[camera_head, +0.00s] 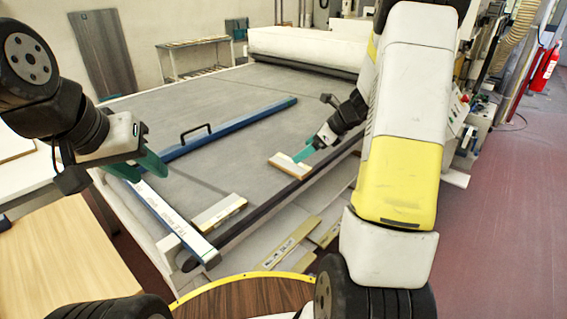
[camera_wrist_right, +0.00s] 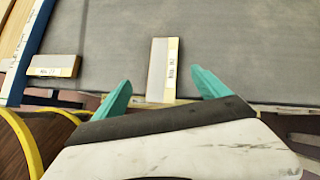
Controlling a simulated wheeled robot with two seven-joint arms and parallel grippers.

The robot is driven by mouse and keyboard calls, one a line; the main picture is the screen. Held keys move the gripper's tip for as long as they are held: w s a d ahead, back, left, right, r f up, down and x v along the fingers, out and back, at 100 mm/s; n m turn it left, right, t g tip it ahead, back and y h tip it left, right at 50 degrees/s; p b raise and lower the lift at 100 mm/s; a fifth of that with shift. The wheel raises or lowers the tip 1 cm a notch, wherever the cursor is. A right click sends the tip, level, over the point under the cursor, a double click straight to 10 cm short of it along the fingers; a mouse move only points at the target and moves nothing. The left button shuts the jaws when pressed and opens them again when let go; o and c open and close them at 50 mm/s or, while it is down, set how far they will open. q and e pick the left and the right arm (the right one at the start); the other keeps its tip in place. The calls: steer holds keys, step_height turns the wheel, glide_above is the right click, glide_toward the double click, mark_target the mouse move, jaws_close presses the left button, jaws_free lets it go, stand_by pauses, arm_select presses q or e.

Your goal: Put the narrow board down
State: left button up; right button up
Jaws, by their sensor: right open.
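A narrow pale board (camera_head: 290,165) with a wooden edge lies on the grey table bed (camera_head: 235,155) near its front edge. In the right wrist view the board (camera_wrist_right: 160,70) bears a label strip along one side. My right gripper (camera_head: 306,153) is open at the board. In the right wrist view its teal fingers (camera_wrist_right: 160,80) stand apart on either side of the board, with gaps between. A second labelled board (camera_head: 218,212) lies to the left at the front edge; it also shows in the right wrist view (camera_wrist_right: 50,66). My left gripper (camera_head: 137,168) appears open and empty above the bed's left side.
A blue bar with a black handle (camera_head: 225,128) lies across the bed. A blue-and-white rail (camera_head: 172,220) runs along the left side. More boards (camera_head: 289,244) lie below the front edge.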

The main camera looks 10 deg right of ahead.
mark_target(291, 164)
steer(key=shift+d+f+m, duration=0.3)
steer(key=shift+f+m, duration=0.1)
steer(key=shift+f, duration=0.15)
steer(key=shift+w+f, duration=0.1)
steer(key=shift+f, duration=0.15)
steer(key=x, duration=0.7)
steer(key=shift+a, duration=0.1)
steer(key=shift+c, duration=0.3)
